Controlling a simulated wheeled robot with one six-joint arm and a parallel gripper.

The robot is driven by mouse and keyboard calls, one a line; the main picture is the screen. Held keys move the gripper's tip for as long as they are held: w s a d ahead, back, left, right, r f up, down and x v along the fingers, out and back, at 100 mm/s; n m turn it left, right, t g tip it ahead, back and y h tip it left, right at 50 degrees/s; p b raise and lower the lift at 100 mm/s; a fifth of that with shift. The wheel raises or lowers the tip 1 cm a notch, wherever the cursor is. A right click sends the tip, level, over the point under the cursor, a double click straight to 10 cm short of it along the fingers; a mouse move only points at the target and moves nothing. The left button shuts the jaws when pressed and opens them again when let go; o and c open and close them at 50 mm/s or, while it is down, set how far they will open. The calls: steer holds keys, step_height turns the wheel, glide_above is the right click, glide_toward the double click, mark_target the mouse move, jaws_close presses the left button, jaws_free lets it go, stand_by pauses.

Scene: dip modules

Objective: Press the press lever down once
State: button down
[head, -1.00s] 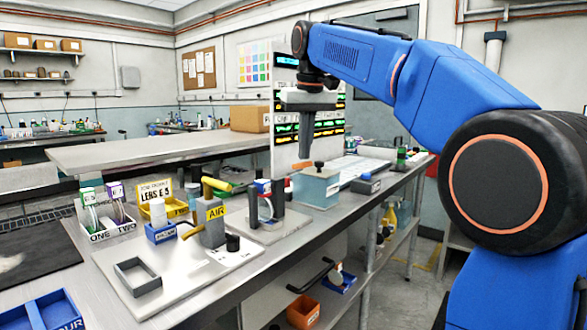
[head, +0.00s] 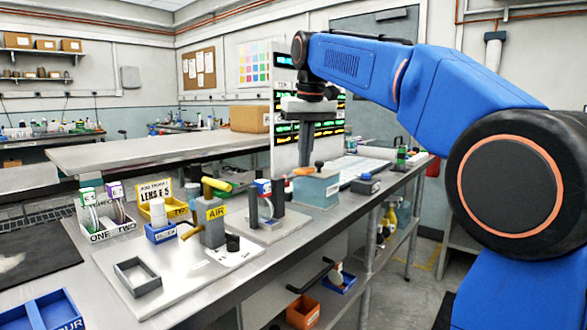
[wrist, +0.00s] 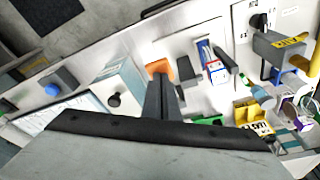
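The press (head: 278,194) is a dark upright post on a light plate, in the middle of the head view. An orange grip (head: 303,171), which looks like the end of its lever, sticks out to the right. In the wrist view the orange grip (wrist: 159,67) shows just beyond my fingertips. My gripper (head: 305,163) points straight down over the grip, its fingers together with nothing seen between them. The fingertips (wrist: 163,80) are at or just above the grip; I cannot tell whether they touch it.
A teal box (head: 318,190) with a dark knob stands close to the right of the grip. A grey AIR block (head: 212,222) with a yellow handle stands to the left. A yellow lens bin (head: 176,209) and other small bins crowd the bench behind.

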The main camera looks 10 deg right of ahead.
mark_target(304, 170)
steer(key=shift+f, duration=2.05)
step_height(304, 170, up, 13)
stand_by(1.1)
